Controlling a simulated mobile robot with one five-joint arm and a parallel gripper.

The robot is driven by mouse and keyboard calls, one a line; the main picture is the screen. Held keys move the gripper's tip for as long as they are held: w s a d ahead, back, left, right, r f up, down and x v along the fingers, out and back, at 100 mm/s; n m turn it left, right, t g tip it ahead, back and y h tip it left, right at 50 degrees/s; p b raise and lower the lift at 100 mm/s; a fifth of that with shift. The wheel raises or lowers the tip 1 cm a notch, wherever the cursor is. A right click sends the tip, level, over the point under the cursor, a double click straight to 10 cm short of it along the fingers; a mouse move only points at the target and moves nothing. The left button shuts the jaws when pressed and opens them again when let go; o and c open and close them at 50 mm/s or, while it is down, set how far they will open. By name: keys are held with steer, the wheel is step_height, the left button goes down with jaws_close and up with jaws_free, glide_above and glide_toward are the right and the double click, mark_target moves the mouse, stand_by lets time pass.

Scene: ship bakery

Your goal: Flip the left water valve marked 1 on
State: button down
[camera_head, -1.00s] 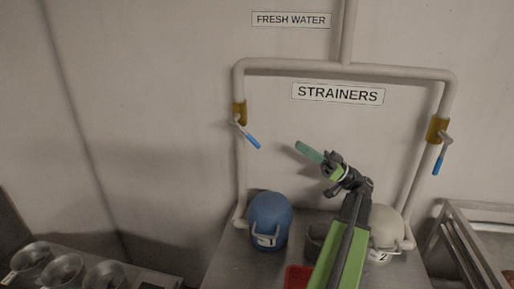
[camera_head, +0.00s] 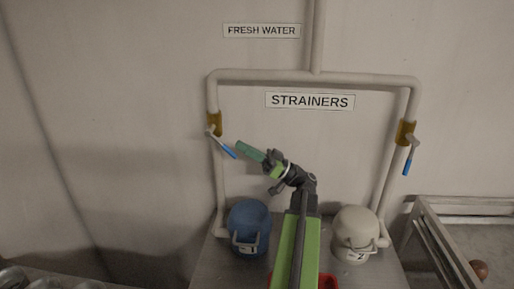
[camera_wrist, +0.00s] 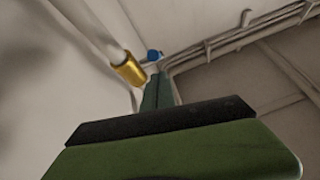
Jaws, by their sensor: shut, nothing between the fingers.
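The left valve has a brass body (camera_head: 214,124) on the left vertical pipe, and its lever with a blue grip (camera_head: 228,151) slants down to the right. No number on the valve is readable. My gripper (camera_head: 240,145) has its green fingers shut and empty, pointing left. Their tips are just above and right of the blue grip's lower end; I cannot tell whether they touch. In the wrist view the brass body (camera_wrist: 130,70) and the blue grip's end (camera_wrist: 153,55) lie just beyond my fingertips (camera_wrist: 157,80).
A second brass valve (camera_head: 405,132) on the right pipe has its blue lever hanging down. Below stand a blue strainer (camera_head: 249,222) and a cream one (camera_head: 355,229) marked 2. A metal-framed table (camera_head: 440,243) is at right. The wall left of the pipes is bare.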

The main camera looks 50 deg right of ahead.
mark_target(237, 157)
steer(key=shift+w+a+f, duration=0.3)
steer(key=shift+w+f, duration=0.05)
steer(key=shift+f, duration=0.1)
steer(key=f+b, duration=0.1)
steer(key=w+a+f+b, duration=0.1)
steer(key=b, duration=0.1)
steer(key=shift+w+f, duration=0.25)
steer(key=shift+f, duration=0.1)
steer(key=shift+r, duration=0.2)
